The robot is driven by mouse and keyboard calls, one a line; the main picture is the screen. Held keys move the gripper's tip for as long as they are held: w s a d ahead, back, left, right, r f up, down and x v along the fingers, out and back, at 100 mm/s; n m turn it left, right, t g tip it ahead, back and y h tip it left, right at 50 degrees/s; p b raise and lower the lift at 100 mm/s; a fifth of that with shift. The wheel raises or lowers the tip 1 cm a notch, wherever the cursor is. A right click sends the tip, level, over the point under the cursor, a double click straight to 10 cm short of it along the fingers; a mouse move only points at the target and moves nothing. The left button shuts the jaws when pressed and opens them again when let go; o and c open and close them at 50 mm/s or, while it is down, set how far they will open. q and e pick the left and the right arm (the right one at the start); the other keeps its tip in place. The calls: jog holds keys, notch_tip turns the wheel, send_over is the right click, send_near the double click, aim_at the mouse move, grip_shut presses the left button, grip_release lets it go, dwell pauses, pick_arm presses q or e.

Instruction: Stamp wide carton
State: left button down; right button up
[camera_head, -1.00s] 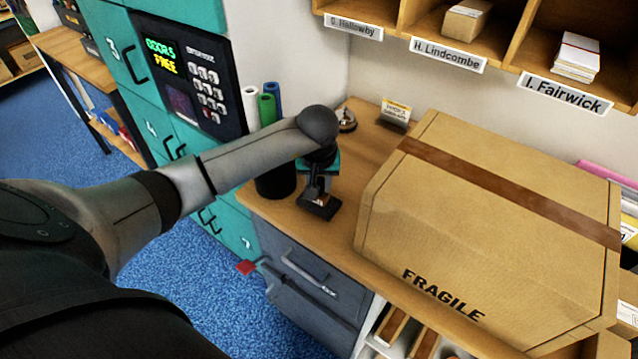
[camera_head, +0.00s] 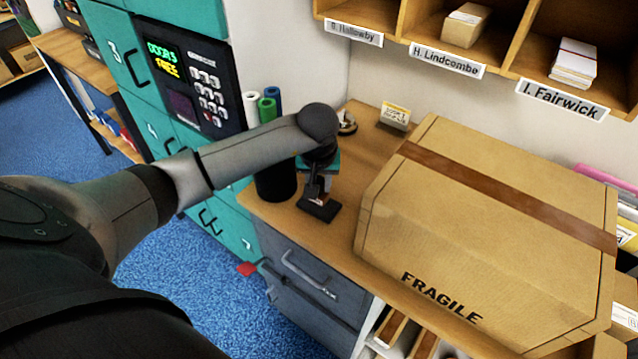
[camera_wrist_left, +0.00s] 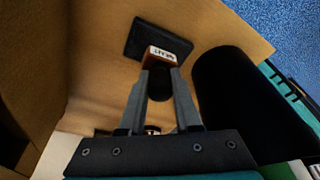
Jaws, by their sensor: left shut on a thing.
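The wide carton (camera_head: 490,215) lies closed on the wooden counter, with brown tape across its top and FRAGILE printed on its front side. My left gripper (camera_wrist_left: 158,75) points down at the counter left of the carton and is shut on the dark handle of a stamp (camera_wrist_left: 163,56). The stamp has a brown block with a white label. A dark flat pad (camera_wrist_left: 138,38) lies directly under the stamp; it also shows in the head view (camera_head: 318,209). I cannot tell whether stamp and pad touch. My right gripper is not in view.
A black cylindrical holder (camera_head: 275,184) with rolls stands close left of my gripper. A bell (camera_head: 347,123) and a small sign (camera_head: 395,116) stand behind. Labelled pigeonholes (camera_head: 448,62) hang above the carton. Teal lockers with a keypad (camera_head: 190,85) stand at left.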

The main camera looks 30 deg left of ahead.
pick_arm(q)
jog(key=shift+r+p, duration=1.65)
jog(key=shift+r, duration=1.1)
